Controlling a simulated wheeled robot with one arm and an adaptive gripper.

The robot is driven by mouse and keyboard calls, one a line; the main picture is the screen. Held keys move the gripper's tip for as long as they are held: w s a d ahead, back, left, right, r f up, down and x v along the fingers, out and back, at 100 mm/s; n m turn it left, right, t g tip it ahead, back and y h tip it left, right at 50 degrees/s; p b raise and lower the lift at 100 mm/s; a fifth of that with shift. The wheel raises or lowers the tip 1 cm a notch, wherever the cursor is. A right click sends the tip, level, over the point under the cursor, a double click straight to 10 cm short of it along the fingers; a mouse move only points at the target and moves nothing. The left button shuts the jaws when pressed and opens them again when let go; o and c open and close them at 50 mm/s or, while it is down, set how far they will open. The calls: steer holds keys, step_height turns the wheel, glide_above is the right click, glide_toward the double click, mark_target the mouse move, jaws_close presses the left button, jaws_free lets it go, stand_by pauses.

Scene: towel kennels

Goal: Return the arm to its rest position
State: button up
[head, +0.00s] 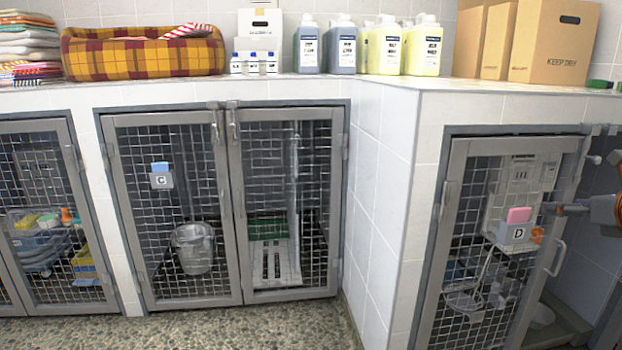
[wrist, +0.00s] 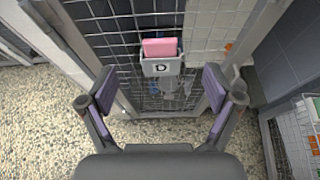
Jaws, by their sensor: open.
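My gripper (wrist: 160,92) is open in the wrist view, with its two purple-padded fingers wide apart and nothing between them. Beyond the fingers is the mesh door of kennel D (head: 455,235). Its grey label holder (wrist: 160,68), marked D, holds a pink block (wrist: 160,47). The holder appears between the fingertips in the picture, apart from them. In the head view the same pink block (head: 518,215) shows on the door at the right. The arm's whole pose cannot be told from these views.
Kennel C (head: 175,205) has shut mesh doors, with a bucket (head: 193,247) behind them. The counter (head: 300,91) above carries towels, a plaid bed (head: 142,52), bottles and cardboard boxes (head: 545,42). Pebbled floor (head: 240,328) is clear in front. White shelving (wrist: 297,135) stands at the wrist view's right.

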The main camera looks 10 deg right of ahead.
steer(key=w+a+r+m+h+p, duration=0.2)
steer(key=r+m+h+p, duration=0.1)
steer(key=r+m+p, duration=0.5)
steer(key=w+a+r+m+g+h+p, duration=0.1)
steer(key=w+a+r+m+h+p, duration=0.15)
steer(key=r+m+p, duration=0.55)
steer(key=w+a+r+m+h+p, duration=0.1)
steer(key=a+r+m+h+p, duration=0.25)
steer(key=r, duration=0.65)
steer(key=s+a+f+m+g+y+p, duration=0.2)
steer(key=s+a+m+g+y+p, duration=0.2)
steer(key=s+a+m+g+p, duration=0.3)
steer(key=s+a+f+m+g+y+p, duration=0.3)
steer(key=s+a+m+g+y+p, duration=0.2)
steer(key=s+a+p, duration=1.3)
steer(key=s+a+m+g, duration=0.2)
steer(key=s+a+m, duration=0.2)
steer(key=s+a, duration=0.4)
steer(key=shift+a, duration=1.5)
